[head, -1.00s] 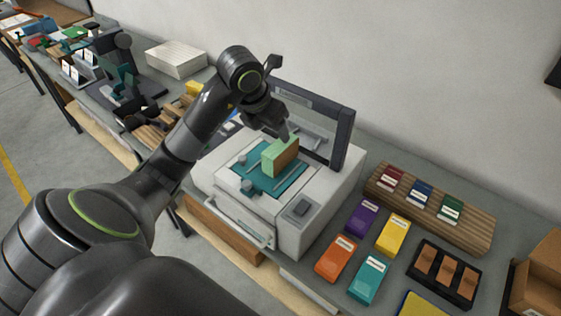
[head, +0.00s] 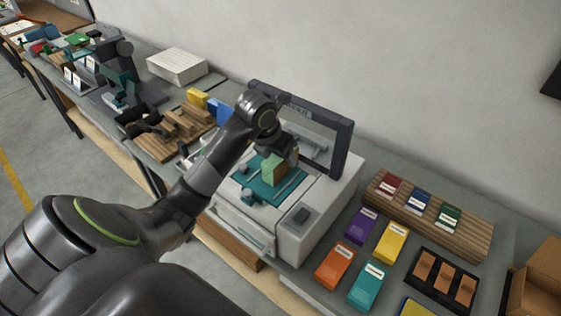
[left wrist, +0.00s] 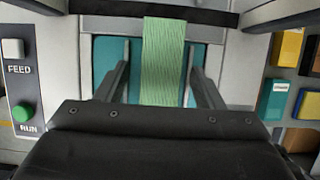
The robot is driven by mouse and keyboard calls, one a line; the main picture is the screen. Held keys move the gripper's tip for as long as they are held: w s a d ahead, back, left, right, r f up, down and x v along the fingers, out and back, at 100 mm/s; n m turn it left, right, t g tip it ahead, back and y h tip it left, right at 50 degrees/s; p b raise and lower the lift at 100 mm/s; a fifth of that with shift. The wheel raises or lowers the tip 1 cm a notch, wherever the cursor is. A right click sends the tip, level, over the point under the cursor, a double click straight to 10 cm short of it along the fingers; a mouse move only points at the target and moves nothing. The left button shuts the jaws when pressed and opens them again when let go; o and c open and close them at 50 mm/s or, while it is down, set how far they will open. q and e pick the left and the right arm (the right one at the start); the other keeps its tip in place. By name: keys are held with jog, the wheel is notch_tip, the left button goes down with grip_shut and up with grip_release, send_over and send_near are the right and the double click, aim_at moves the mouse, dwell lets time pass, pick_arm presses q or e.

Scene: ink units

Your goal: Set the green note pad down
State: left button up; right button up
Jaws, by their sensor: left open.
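The green note pad (head: 270,170) is a small block with a green face and a brown side. It stands on the teal plate (head: 252,186) of the white machine (head: 318,213). My left gripper (head: 280,153) is at the pad from above, its jaws partly hidden by the wrist. In the left wrist view the pad (left wrist: 163,60) lies between the two dark fingers, with a teal gap on each side. The left gripper is open around it. Whether the pad's underside rests fully on the plate is hard to see. My right gripper is not in view.
The machine's raised frame (head: 343,140) stands behind my gripper. A wooden rack (head: 470,228) with several coloured packs is at right, near a black tray (head: 420,285). Loose orange, purple, yellow and teal packs lie between. FEED (left wrist: 14,48) and RUN (left wrist: 22,112) buttons show.

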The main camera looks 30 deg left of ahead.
pick_arm(q)
jog(key=shift+f+b, duration=0.25)
jog(key=shift+b, duration=0.2)
dwell(0.3)
jog(key=c, duration=1.2)
jog(key=shift+r, duration=0.15)
